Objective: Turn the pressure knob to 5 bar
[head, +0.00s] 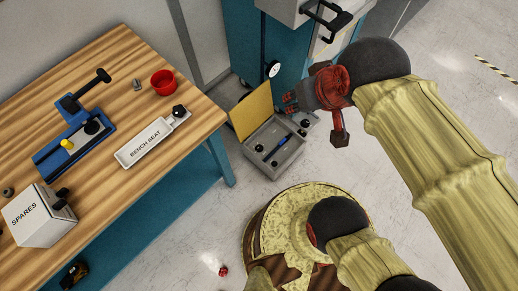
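A small white round gauge (273,69) with a dark rim sits at the front of the teal cabinet (240,38). Its reading is too small to make out. I cannot pick out the pressure knob for certain; my gripper and wrist hide part of the area just below and right of the gauge.
A grey box (249,151) with a raised yellow lid (252,111) holds several dark round parts and a blue item. The wooden bench (130,60) at left bears a blue fixture (50,158), red cup (163,82), labelled strip (130,156) and SPARES box (40,232). A small red object (223,270) lies on the floor.

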